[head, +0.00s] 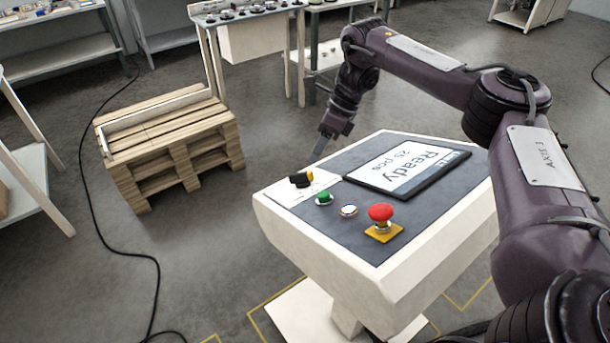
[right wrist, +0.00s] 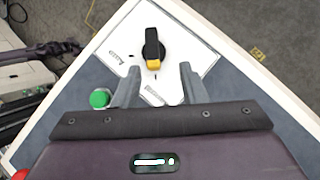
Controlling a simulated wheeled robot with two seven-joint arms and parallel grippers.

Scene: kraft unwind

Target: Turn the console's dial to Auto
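The console (head: 285,222) has a dark top with a white label plate at its left corner. The dial (head: 301,180), a black knob with a yellow end, sits on that plate. My right gripper (head: 320,149) is above the plate, behind the dial in the head view. In the wrist view its fingers (right wrist: 158,78) are spread and empty, with the dial just beyond the tips.
Near the dial are a green button (head: 323,199), a white button (head: 348,210) and a red mushroom button (head: 380,213) on a yellow base. A screen (head: 407,168) reads "Ready 25 pcs". A wooden pallet (head: 170,150) stands left; a black cable (head: 100,215) crosses the floor.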

